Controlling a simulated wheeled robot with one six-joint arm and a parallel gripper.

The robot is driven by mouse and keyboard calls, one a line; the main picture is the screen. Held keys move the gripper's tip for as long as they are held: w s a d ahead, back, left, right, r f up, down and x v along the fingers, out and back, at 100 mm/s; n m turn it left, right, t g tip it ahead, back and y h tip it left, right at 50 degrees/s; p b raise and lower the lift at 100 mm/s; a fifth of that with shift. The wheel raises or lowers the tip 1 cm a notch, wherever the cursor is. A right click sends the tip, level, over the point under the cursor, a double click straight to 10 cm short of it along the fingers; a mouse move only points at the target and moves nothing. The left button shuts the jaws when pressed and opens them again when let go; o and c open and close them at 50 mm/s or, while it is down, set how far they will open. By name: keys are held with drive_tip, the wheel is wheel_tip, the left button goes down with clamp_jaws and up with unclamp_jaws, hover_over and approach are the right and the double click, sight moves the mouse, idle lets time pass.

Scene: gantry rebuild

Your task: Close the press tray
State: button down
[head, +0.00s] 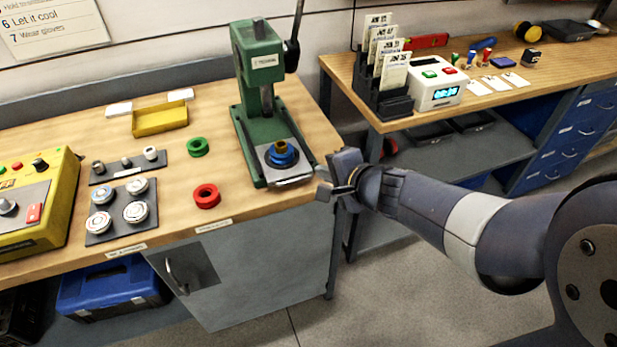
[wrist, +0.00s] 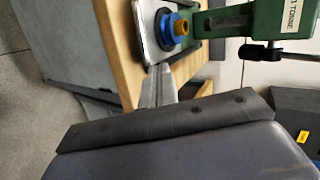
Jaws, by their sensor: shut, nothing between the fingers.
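The green press (head: 262,95) stands near the right end of the left bench. Its metal tray (head: 291,177) lies at the front of the press base, near the bench's front edge, with a blue ring (head: 281,158) and a brass piece (head: 282,146) on it. In the wrist view the tray (wrist: 143,32) shows at the top, with the blue ring (wrist: 167,29). My gripper (head: 324,192) is shut and empty, just right of the tray's front end. Its fingertips (wrist: 157,84) appear close to the tray edge in the wrist view; I cannot tell if they touch it.
A red ring (head: 207,195) and a green ring (head: 197,147) lie left of the press. The press lever (head: 293,45) rises at its right. A second bench with a card rack (head: 384,98) stands at the right. The floor in front is clear.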

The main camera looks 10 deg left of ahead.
sight(294, 164)
drive_tip(key=x, duration=1)
drive_tip(key=shift+b, duration=0.3)
drive_tip(key=w+a, duration=0.2)
drive_tip(key=w, duration=0.1)
drive_tip(key=w+a, duration=0.2)
drive_tip(key=w, duration=0.2)
drive_tip(key=w+a+p, duration=0.1)
drive_tip(key=w+a, duration=0.1)
drive_tip(key=w, duration=0.2)
drive_tip(key=shift+a, duration=0.3)
